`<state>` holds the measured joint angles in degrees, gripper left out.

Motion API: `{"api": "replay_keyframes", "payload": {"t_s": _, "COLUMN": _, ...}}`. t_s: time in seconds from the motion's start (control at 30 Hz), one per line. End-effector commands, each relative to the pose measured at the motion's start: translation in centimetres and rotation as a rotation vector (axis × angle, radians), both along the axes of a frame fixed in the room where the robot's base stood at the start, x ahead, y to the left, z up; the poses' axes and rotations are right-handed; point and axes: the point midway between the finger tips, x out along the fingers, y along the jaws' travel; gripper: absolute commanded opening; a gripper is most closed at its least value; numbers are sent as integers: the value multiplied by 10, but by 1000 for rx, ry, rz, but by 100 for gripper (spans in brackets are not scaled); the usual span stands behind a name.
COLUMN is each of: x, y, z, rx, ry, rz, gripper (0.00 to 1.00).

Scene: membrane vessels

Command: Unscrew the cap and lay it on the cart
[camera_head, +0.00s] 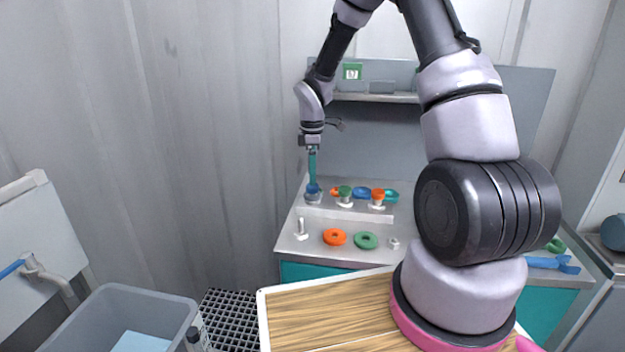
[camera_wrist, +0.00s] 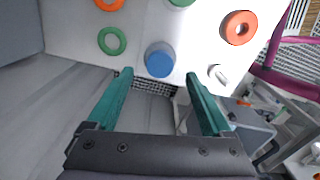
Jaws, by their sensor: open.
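A blue cap (camera_head: 313,189) sits on a short pale vessel (camera_head: 313,199) at the back left of the metal-topped bench (camera_head: 300,250). My gripper (camera_head: 313,180) is just above it, pointing down, with its teal fingers near the cap. In the wrist view my gripper (camera_wrist: 158,76) is open, with one finger on each side and the blue cap (camera_wrist: 160,60) just beyond the fingertips, roughly centred between them. Nothing is held. The head view does not show clearly whether the fingers touch the cap. I cannot tell which surface is the cart.
Green-capped (camera_head: 345,192) and orange-capped (camera_head: 378,195) vessels stand to the right. An orange ring (camera_head: 335,237) and a green ring (camera_head: 366,240) lie in front, near a white post (camera_head: 301,228). A wood-topped surface (camera_head: 325,315) is nearer, with clear room. A grey bin (camera_head: 130,310) stands left.

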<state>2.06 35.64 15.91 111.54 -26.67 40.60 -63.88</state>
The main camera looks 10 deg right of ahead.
Motion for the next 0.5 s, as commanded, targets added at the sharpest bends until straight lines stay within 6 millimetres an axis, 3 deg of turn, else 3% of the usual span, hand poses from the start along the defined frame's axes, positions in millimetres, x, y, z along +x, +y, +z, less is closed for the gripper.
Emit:
{"api": "replay_keyframes", "payload": {"t_s": 0.03, "x": 0, "y": 0, "z": 3, "rx": 1, "ry": -1, "rz": 0, "gripper": 84}}
{"api": "replay_keyframes", "payload": {"t_s": 0.1, "x": 0, "y": 0, "z": 5, "rx": 0, "ry": -1, "rz": 3, "gripper": 100}}
{"api": "replay_keyframes", "payload": {"t_s": 0.27, "x": -2, "y": 0, "z": 3, "rx": 1, "ry": 8, "rz": 137, "gripper": 100}}
{"api": "replay_keyframes", "payload": {"t_s": 0.5, "x": -5, "y": 0, "z": -2, "rx": 6, "ry": 23, "rz": 739, "gripper": 100}}
